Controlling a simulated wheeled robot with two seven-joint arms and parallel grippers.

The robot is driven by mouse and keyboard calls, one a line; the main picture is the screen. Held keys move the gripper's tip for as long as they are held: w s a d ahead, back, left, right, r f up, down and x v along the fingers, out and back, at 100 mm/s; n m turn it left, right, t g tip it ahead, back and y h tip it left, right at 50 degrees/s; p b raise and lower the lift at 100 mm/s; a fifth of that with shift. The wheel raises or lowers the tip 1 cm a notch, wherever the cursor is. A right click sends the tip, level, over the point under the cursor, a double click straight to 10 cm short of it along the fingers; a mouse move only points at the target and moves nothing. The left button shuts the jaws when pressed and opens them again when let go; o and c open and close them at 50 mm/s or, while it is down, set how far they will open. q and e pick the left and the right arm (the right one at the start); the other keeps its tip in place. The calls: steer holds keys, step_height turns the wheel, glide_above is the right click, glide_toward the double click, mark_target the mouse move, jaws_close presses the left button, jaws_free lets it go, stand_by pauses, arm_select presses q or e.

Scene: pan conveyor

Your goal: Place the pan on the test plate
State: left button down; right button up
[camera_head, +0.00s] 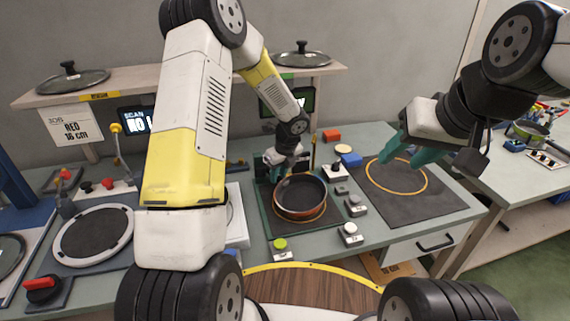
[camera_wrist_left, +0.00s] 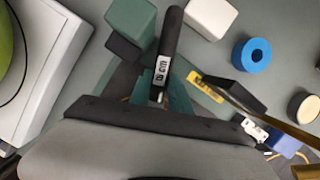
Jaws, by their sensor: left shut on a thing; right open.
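The dark pan with a copper-coloured rim (camera_head: 300,194) is over a dark square plate (camera_head: 268,222), inside or just above its orange ring. I cannot tell whether its base touches. My left gripper (camera_head: 276,170) is shut on the pan's handle at the far left side of the pan. In the left wrist view the black handle (camera_wrist_left: 170,42), with a white size label, stands between the teal fingers; the pan's bowl is not clearly seen there. My right gripper (camera_head: 412,152) is open and empty above a second dark mat with an orange ring (camera_head: 457,204).
Small button boxes (camera_head: 350,234) stand right of the pan. A round grey-ringed plate (camera_head: 66,254) lies at left. Lids (camera_head: 72,80) rest on the back shelf. A white box (camera_head: 237,222) is left of the pan. A side table (camera_head: 530,185) stands at right.

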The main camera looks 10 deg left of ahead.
arm_select(q)
steer(key=shift+s+f, duration=0.1)
steer(key=shift+f, duration=0.3)
steer(key=c, duration=1.2)
jaws_free()
steer(key=shift+r, duration=0.1)
steer(key=v, duration=1.1)
steer(key=shift+r, duration=0.25)
steer(key=s+a+r+n+t+h, duration=0.1)
steer(key=s+a+r+n, duration=0.3)
steer(key=s+r+n, duration=0.95)
steer(key=s+r+n+t+h, duration=0.1)
steer(key=s+r+n, duration=0.1)
steer(key=s+n, duration=0.4)
steer(key=s+r+n+t+h, duration=0.1)
steer(key=s+r+n+h, duration=0.1)
steer(key=s+n, duration=0.5)
steer(key=shift+r+t+h, duration=0.3)
steer(key=shift+r+t, duration=0.1)
steer(key=shift+r, duration=0.45)
